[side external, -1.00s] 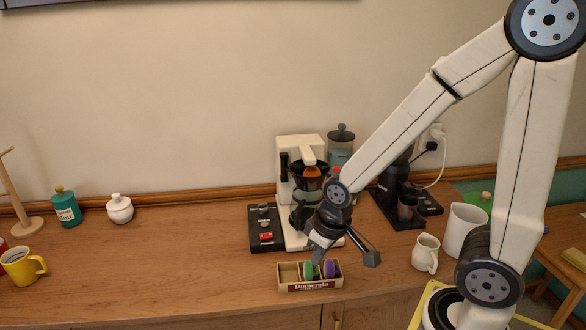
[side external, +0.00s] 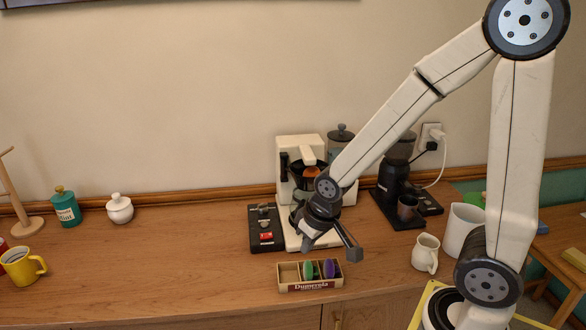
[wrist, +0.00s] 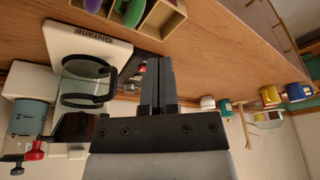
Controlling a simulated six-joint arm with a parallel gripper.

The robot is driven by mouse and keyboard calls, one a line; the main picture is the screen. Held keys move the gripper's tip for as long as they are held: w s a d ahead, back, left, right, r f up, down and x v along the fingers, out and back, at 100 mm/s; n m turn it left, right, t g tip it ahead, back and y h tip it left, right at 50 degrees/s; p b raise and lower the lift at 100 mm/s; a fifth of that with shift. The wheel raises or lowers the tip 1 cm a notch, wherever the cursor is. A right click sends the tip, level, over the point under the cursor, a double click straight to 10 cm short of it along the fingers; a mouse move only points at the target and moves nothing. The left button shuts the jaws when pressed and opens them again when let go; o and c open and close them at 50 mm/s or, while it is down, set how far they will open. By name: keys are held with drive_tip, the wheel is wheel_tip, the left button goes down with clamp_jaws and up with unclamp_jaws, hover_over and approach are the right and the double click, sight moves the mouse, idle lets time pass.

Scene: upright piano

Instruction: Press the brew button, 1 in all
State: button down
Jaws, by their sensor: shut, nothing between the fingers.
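A black control box (side external: 265,228) with a red button (side external: 266,236) lies on the counter, left of the white coffee maker (side external: 300,150). I cannot read a brew label on it. My gripper (side external: 306,244) is shut and empty, apart from the box, to the right of the red button and in front of the coffee maker's base. In the wrist view my closed fingers (wrist: 158,62) hide most of the box; a bit of red (wrist: 141,68) shows just left of them. The glass carafe (wrist: 88,82) stands on the coffee maker's base.
A divided wooden box (side external: 310,285) with green and purple discs lies in front. A black grinder (side external: 393,185) and a cream jug (side external: 426,253) stand to the right.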

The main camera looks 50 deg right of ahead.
sight(266, 225)
drive_tip(key=w+d+m+t, duration=0.2)
drive_tip(key=w+d+m, duration=0.2)
drive_tip(key=w, duration=0.6)
drive_tip(key=w+d+m+t+h, duration=0.1)
drive_tip(key=w+d+m+t, duration=0.2)
drive_tip(key=w, duration=0.8)
drive_tip(key=shift+d+r+m+t, duration=0.3)
drive_tip(key=shift+d+m, duration=0.9)
drive_tip(key=shift+d, duration=0.75)
drive_tip(key=shift+f, duration=0.2)
drive_tip(key=shift+f, duration=4.2)
drive_tip(key=shift+f, duration=0.85)
drive_tip(key=shift+r, duration=0.8)
drive_tip(key=shift+r, duration=0.15)
